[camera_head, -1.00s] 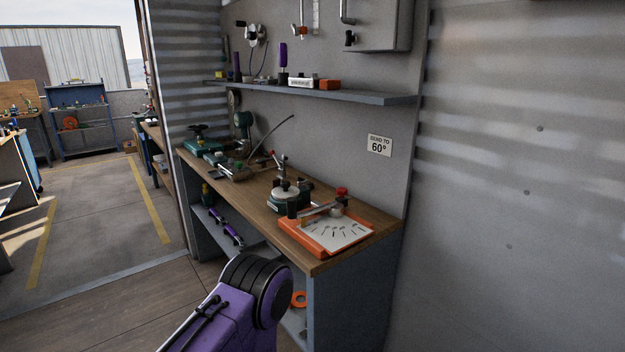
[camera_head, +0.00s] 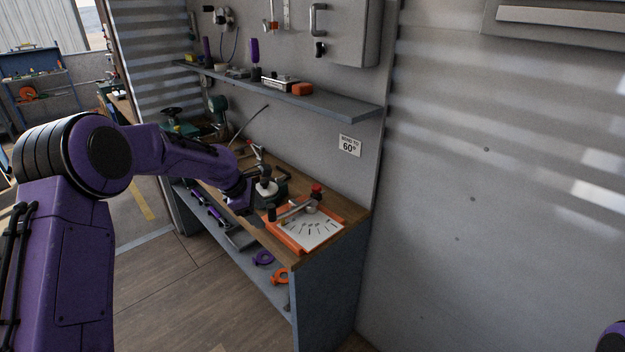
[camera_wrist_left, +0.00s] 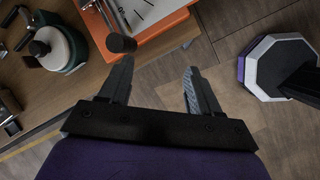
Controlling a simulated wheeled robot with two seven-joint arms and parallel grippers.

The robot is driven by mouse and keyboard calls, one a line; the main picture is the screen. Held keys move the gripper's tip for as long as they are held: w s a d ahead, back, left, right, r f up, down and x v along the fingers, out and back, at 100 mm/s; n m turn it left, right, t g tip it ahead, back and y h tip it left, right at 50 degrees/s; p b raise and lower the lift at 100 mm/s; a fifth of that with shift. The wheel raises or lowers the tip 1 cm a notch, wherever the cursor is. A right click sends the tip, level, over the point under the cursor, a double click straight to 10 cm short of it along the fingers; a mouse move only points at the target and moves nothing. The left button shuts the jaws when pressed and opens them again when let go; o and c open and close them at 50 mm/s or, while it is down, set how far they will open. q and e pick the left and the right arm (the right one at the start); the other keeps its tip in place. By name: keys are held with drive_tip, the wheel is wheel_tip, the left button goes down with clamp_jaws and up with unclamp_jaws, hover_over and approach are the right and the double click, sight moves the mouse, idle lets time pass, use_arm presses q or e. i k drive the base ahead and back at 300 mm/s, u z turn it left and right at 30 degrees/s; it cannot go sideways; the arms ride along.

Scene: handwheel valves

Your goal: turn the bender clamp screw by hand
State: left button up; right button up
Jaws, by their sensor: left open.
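The bender (camera_head: 318,232) sits at the near end of the wooden bench, with an orange base and a white plate with dark marks. A red knob (camera_head: 316,189) stands upright at its back; I cannot tell for certain that it is the clamp screw. The bender's lever ends in a black grip (camera_head: 272,213), which also shows in the left wrist view (camera_wrist_left: 121,43). My left gripper (camera_wrist_left: 155,78) is open and empty, just off the bench's front edge, with one fingertip close to the black grip. The red knob is not in the left wrist view. My right gripper is out of view.
A round white-topped device (camera_head: 266,190) stands just left of the bender; it shows at upper left in the wrist view (camera_wrist_left: 55,47). A shelf (camera_head: 330,101) runs above the bench (camera_head: 343,213). A sign (camera_head: 350,146) reads 60°. The floor in front is clear.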

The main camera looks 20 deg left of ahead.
sight(315, 188)
drive_tip(key=i, duration=0.95)
